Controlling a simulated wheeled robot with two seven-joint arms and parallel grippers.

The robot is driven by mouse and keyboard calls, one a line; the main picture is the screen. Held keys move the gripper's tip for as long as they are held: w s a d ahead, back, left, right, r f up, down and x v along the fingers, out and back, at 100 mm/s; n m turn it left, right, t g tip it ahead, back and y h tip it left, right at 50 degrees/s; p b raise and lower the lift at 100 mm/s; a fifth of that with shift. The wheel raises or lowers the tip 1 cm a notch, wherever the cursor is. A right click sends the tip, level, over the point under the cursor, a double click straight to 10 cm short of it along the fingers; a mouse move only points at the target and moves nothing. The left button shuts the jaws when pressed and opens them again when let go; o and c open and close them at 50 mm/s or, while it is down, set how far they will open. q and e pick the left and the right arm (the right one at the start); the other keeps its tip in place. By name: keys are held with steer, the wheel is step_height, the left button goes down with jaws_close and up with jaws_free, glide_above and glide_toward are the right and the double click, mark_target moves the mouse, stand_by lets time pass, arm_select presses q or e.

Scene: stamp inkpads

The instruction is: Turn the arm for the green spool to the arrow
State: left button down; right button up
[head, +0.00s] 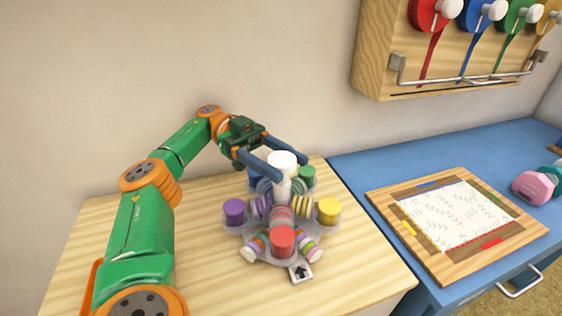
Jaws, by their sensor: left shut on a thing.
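A carousel with several arms stands on the wooden top, with a white centre post (283,185). Its arms carry a green cap (305,176) at the back right, a yellow cap (329,210) at the right, a red cap (283,243) at the front, a purple cap (234,211) at the left and a blue cap (254,177) at the back left, partly hidden. The black arrow on a white plate (301,271) lies at the front, nearest the red arm. My left gripper (284,161) is shut on the post's white top, a finger on either side. My right gripper is out of view.
A green spool (516,17) hangs on the wall rack among red, blue and yellow ones, above a metal bar (470,79). A wooden frame with patterned paper (458,215) lies on the blue table (370,165), near a pink object (531,187).

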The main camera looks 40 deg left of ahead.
arm_select(q)
steer(key=shift+f, duration=0.25)
steer(key=shift+c, duration=1)
jaws_free()
steer(key=shift+d+r, duration=0.1)
steer(key=shift+d, duration=0.05)
steer(key=shift+r, duration=0.15)
steer(key=shift+r, duration=0.4)
steer(key=s+d+r, duration=0.9)
steer(key=s+r, duration=0.1)
steer(key=r, duration=0.2)
steer(key=shift+s+b, duration=0.3)
steer(key=shift+s, duration=0.1)
steer(key=shift+d, duration=0.1)
